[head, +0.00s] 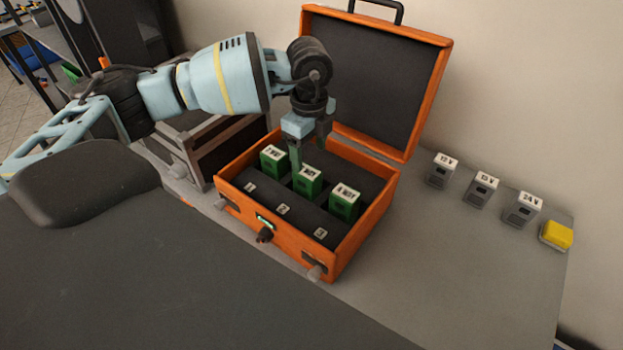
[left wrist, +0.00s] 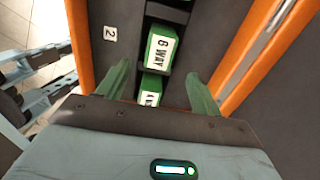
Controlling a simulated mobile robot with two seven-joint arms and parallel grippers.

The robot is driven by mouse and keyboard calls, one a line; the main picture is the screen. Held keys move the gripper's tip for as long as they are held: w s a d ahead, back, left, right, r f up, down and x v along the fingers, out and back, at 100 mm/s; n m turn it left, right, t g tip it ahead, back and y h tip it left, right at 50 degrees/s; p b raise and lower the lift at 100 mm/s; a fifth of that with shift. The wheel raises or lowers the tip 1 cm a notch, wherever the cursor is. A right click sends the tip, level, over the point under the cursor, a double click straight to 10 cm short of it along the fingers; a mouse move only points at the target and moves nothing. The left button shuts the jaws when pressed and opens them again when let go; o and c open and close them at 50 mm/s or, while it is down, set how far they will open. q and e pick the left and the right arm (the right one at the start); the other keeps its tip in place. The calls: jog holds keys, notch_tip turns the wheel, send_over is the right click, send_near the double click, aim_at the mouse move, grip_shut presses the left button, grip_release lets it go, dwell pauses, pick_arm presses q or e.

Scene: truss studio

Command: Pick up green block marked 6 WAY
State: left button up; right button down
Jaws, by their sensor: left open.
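The green block marked 6 WAY (left wrist: 162,48) stands in the open orange case, beside the slot label 2 in the left wrist view. In the head view it matches the middle green block (head: 307,181), whose label is hard to read there. My left gripper (head: 308,146) is open and empty over the case, pointing down; its fingers (left wrist: 158,69) spread to either side of the row of blocks in the left wrist view. A finger partly covers the middle block in the head view. My right gripper is not in view.
Other green blocks stand left (head: 273,160) and right (head: 345,202) of the middle one. The orange case (head: 290,254) has its lid (head: 378,75) raised behind. Several grey blocks (head: 481,189) and a yellow one (head: 556,235) stand right. The bench front right is clear.

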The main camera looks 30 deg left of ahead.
aim_at(307, 172)
pick_arm(q)
jog(key=shift+s+f, duration=0.2)
jog(key=shift+f, duration=0.6)
jog(key=shift+w+f, duration=0.15)
jog(key=shift+f, duration=0.4)
jog(key=f, duration=0.5)
jog(key=shift+a, duration=0.25)
jog(key=c, duration=1.3)
jog(key=shift+o, duration=0.2)
notch_tip(307, 172, up, 10)
jog(key=shift+r, duration=0.1)
